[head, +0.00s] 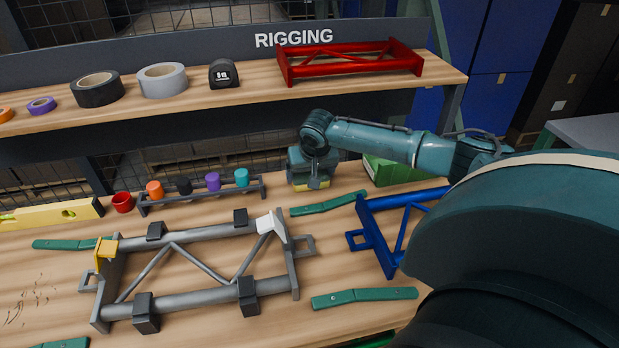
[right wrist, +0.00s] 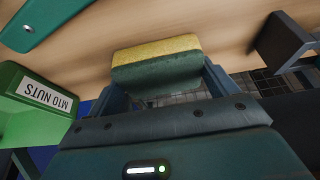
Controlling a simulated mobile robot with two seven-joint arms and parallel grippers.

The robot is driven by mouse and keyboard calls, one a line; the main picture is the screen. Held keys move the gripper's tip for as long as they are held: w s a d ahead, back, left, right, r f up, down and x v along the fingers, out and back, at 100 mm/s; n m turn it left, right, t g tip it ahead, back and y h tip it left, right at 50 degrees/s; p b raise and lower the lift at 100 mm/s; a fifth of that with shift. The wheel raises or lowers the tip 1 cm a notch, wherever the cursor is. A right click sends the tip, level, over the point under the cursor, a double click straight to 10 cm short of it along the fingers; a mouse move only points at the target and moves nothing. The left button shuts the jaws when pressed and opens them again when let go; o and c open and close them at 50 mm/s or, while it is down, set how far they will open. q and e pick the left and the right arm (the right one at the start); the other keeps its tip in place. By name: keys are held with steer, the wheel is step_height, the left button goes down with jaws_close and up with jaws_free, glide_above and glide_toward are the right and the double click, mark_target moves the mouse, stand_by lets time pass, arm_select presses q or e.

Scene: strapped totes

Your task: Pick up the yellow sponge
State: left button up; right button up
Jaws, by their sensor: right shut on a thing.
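My right gripper (head: 313,178) reaches in from the right to the back of the workbench, pointing down. It is shut on the yellow sponge (head: 312,187), which shows as a yellow strip under the jaws. In the right wrist view, the sponge (right wrist: 155,50) has a yellow layer and a dark green layer and sits between the two fingers. I cannot tell whether it still touches the bench top. My left gripper is not in view.
A green bin (head: 392,171) labelled M10 NUTS stands right of the gripper. A rack of coloured cylinders (head: 202,193) is to the left. Green bars (head: 328,203), a blue frame (head: 377,240) and a grey truss (head: 190,300) lie in front. A shelf (head: 225,95) overhangs behind.

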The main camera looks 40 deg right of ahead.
steer(key=shift+c, duration=0.8)
steer(key=shift+r, duration=0.1)
step_height(320, 180, up, 10)
steer(key=o, duration=0.3)
steer(key=shift+c, duration=1.1)
